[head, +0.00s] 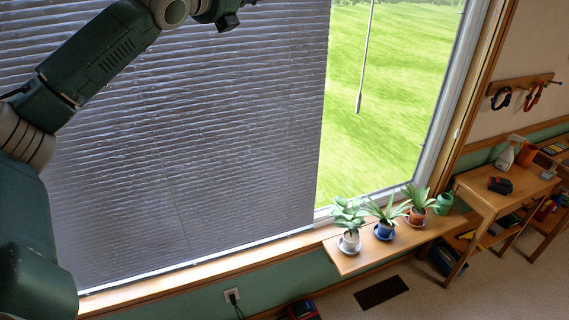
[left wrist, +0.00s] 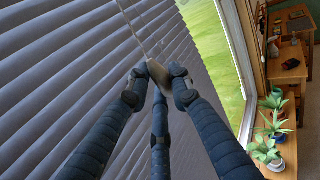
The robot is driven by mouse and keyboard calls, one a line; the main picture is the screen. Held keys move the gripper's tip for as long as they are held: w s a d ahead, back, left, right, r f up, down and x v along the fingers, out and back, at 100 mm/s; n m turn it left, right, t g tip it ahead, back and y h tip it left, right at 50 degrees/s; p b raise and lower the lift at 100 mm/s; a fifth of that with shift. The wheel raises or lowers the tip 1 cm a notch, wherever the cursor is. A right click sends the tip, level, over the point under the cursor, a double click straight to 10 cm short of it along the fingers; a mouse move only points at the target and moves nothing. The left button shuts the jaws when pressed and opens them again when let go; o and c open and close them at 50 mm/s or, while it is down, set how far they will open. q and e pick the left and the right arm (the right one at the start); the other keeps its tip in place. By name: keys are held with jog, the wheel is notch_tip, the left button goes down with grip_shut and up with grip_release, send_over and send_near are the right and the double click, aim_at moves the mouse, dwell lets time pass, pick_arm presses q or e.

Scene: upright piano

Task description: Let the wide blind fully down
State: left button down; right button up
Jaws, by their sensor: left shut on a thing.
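The wide blind (head: 200,140) has grey slats and covers the left and middle of the window in the head view. Its lower edge lies close to the sill; whether it touches is unclear. In the left wrist view the blind's slats (left wrist: 60,70) run slanting past the fingers. My left gripper (left wrist: 156,82) is shut on a small beige cord pull (left wrist: 158,72), with thin cords (left wrist: 130,25) running up from it in front of the slats. In the head view my left arm reaches across the blind to the top edge, and the fingertips are not visible there. My right gripper is not in view.
A thin hanging wand (head: 366,60) is in front of the uncovered glass on the right. Potted plants (head: 383,220) and a green watering can (head: 443,203) stand on a wooden shelf (head: 345,262) below it. A wooden table (head: 485,200) is farther right.

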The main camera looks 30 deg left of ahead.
pick_arm(q)
jog(key=shift+r, duration=2.1)
jog(key=shift+r, duration=0.8)
jog(key=shift+w+f, duration=0.1)
jog(key=shift+f, duration=0.05)
jog(key=shift+w+d, duration=1.7)
jog(key=shift+w, duration=0.15)
jog(key=c, duration=1.4)
grip_release()
